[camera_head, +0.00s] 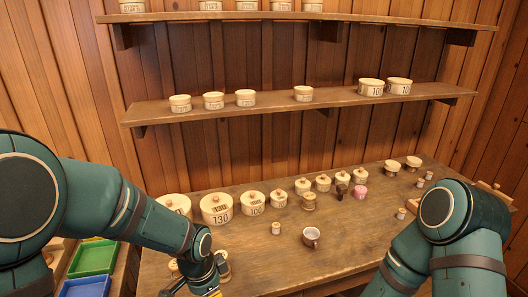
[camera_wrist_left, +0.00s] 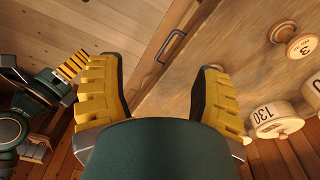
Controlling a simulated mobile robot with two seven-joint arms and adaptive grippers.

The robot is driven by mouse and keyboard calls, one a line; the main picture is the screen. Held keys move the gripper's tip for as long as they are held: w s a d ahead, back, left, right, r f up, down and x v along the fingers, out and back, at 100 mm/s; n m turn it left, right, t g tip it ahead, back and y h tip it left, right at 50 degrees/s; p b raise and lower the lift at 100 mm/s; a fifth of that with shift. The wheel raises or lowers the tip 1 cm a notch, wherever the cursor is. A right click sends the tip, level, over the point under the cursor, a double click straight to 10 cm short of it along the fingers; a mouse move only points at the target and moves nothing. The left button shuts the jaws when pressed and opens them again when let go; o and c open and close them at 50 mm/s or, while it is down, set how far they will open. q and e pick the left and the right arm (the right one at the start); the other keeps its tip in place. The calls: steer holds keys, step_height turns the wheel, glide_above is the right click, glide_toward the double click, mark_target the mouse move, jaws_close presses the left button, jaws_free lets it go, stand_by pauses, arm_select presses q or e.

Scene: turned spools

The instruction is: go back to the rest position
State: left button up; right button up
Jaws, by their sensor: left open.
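My left gripper (camera_wrist_left: 158,88) is open, its two yellow ridged fingers apart with nothing between them. In the head view my left arm comes in from the left, and its gripper (camera_head: 212,292) is mostly cut off at the bottom edge, by the table's front left. In the left wrist view a yellow ridged finger part, which looks like my right gripper (camera_wrist_left: 72,65), shows at the left; I cannot tell its opening. In the head view my right arm is at the lower right, its gripper out of frame.
A green tray (camera_head: 93,258) and a blue tray (camera_head: 86,288) are at the lower left. Shelves (camera_head: 330,103) above hold more boxes.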

arm_select(q)
steer(key=s+d+f+n+h, duration=0.1)
steer(key=s+f+n, duration=0.2)
steer(key=f+n, duration=0.3)
steer(key=s+d+f+n+t+h+b, duration=0.1)
steer(key=s+f+n, duration=0.3)
steer(key=f, duration=0.9)
steer(key=n, duration=0.2)
steer(key=shift+s+d+f+n+t+h+b, duration=0.15)
steer(key=shift+f+n+t+h+b, duration=0.15)
steer(key=shift+f+h, duration=0.1)
arm_select(e)
steer(key=shift+f, duration=0.95)
